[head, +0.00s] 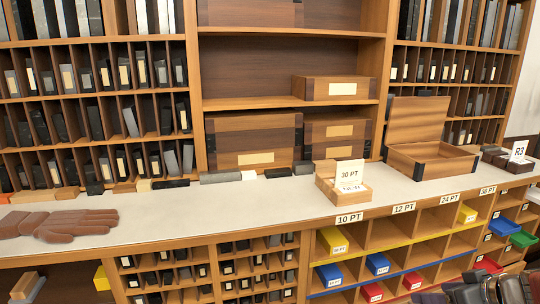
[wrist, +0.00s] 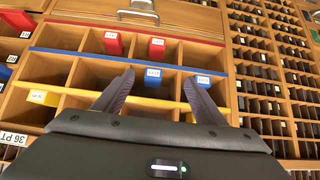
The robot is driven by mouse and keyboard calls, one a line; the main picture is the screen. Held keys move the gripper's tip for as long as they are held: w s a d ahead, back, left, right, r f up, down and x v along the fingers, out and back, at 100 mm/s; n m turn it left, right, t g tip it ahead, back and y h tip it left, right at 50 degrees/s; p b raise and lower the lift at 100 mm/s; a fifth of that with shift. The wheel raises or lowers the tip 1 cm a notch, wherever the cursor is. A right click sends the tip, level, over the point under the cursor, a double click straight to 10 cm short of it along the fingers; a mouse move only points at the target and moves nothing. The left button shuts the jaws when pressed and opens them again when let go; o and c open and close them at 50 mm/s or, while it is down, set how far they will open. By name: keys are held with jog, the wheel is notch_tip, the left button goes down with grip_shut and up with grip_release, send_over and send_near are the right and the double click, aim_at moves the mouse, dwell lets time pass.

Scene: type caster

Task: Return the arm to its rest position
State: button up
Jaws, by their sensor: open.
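My gripper (wrist: 160,77) shows in the wrist view with its two dark fingers spread apart and nothing between them. It faces the colour-edged compartments under the counter, and that view looks upside down. A blue block (wrist: 153,77) shows between the fingertips, and another blue block (wrist: 204,80) is close to the right finger; I cannot tell the distance. In the head view, dark parts of my arm (head: 480,291) show at the bottom right corner, below the compartments. The gripper itself cannot be made out clearly there.
The counter (head: 245,202) holds a small wooden box (head: 326,187) with a 30 PT card, an open wooden case (head: 430,158) and brown gloves (head: 75,224). Below are compartments with yellow (head: 332,240), blue (head: 329,275) and red (head: 372,293) blocks. Shelves rise behind.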

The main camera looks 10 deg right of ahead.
jog(key=w+a+r+m+t+h, duration=0.1)
jog(key=w+a+r+t+h, duration=0.1)
jog(key=w+r+h, duration=0.35)
jog(key=w+a+r+m+t+h, duration=0.1)
jog(key=w+a+r+h, duration=0.1)
jog(key=r, duration=0.7)
jog(key=s+a+f+g+y, duration=0.2)
jog(key=s+a, duration=0.3)
jog(key=a, duration=0.4)
jog(key=s+a+f+g+y, duration=0.2)
jog(key=s+a+f, duration=0.3)
jog(key=a, duration=0.4)
jog(key=s+a+f+n+g+y, duration=0.1)
jog(key=s+a+f+g+y, duration=0.1)
jog(key=s+a, duration=0.4)
jog(key=a+f, duration=0.1)
jog(key=a, duration=0.2)
jog(key=shift+f+y, duration=0.35)
jog(key=shift+f, duration=0.05)
jog(key=shift+s+a, duration=0.1)
jog(key=shift+c, duration=0.6)
